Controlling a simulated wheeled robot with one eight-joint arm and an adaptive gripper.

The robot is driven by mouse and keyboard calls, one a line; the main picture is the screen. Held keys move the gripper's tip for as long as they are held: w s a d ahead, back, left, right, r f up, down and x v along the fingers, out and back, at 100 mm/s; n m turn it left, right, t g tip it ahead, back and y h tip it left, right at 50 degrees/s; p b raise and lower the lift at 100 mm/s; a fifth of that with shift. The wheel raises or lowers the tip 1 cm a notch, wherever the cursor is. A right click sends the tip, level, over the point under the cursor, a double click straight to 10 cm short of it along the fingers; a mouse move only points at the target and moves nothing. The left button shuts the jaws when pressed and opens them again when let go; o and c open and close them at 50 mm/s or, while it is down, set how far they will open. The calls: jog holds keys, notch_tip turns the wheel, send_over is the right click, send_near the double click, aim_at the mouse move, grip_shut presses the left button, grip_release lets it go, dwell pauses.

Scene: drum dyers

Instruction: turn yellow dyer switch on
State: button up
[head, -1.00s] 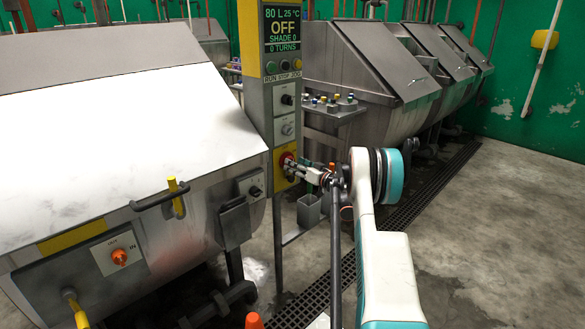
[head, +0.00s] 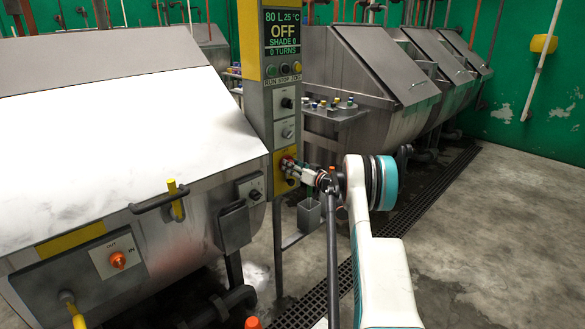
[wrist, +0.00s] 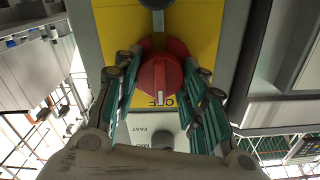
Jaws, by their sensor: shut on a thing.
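The dyer's switch is a red rotary knob (wrist: 160,76) on a yellow plate (wrist: 115,25). In the wrist view its pale mark points down the picture, towards a partly covered label whose letters look like part of "OFF". My gripper (wrist: 162,66) has its green-sided fingers on both sides of the knob and is shut on it. In the head view my gripper (head: 289,166) reaches the yellow plate (head: 281,185) low on the control column, and its fingers hide most of the knob. The display (head: 283,32) above reads OFF, 80 L, 25 °C, shade 0, 0 turns.
Buttons (head: 284,69) and two black selectors sit above the plate. The steel drum (head: 185,235) with a yellow handle (head: 176,200) fills the left. A tray of small bottles (head: 335,107) stands behind the column. Open floor (head: 480,230) lies to the right.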

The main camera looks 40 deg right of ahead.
jog(key=m, duration=0.4)
jog(key=shift+m, duration=0.4)
jog(key=m, duration=0.4)
jog(key=shift+m, duration=0.3)
jog(key=m, duration=0.4)
jog(key=shift+m, duration=2.3)
jog(key=o, duration=1.1)
jog(key=shift+w, duration=0.1)
jog(key=shift+c, duration=0.2)
jog(key=shift+f, duration=0.1)
